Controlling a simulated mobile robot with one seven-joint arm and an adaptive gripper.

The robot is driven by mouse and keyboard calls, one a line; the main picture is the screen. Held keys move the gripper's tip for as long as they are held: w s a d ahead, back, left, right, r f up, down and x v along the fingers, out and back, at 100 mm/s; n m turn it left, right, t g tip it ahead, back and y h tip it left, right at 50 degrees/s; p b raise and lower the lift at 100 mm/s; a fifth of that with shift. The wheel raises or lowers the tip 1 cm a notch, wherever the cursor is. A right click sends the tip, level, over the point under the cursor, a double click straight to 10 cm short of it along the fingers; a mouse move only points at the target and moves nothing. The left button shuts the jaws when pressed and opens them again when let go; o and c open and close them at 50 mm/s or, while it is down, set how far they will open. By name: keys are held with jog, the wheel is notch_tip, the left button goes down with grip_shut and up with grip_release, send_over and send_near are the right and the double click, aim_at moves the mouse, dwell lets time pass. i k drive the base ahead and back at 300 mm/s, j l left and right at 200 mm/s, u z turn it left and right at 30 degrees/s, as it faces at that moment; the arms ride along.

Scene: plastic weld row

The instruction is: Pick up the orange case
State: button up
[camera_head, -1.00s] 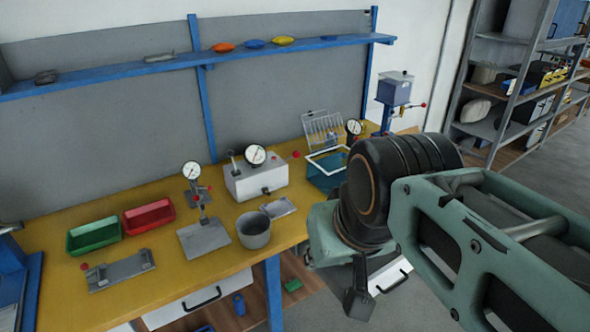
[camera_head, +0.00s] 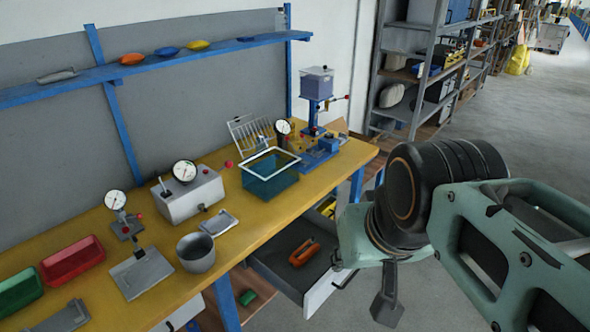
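An orange object with a dark slot or opening (camera_head: 304,252) lies in an open drawer (camera_head: 272,262) under the workbench; it may be the orange case. A smaller orange oval item (camera_head: 132,59) rests on the blue wall shelf. My gripper (camera_head: 387,306) hangs at the lower right, to the right of the drawer and apart from it. My arm hides part of the gripper, so its opening cannot be seen.
The yellow workbench (camera_head: 240,222) holds a grey pot (camera_head: 196,252), dial gauges, a teal bin (camera_head: 270,180), and red (camera_head: 72,262) and green trays. The drawer's white front (camera_head: 326,290) juts out near my gripper. Open floor (camera_head: 510,110) lies to the right.

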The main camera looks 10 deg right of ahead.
aim_at(301, 256)
jog(key=u, duration=2)
jog(key=z, duration=2)
jog(key=i+l+u, duration=0.5)
jog(key=l, duration=0.15)
jog(key=i+l+u, duration=0.15)
jog(key=l, duration=0.15)
jog(key=i+l+u, duration=0.15)
jog(key=l, duration=0.15)
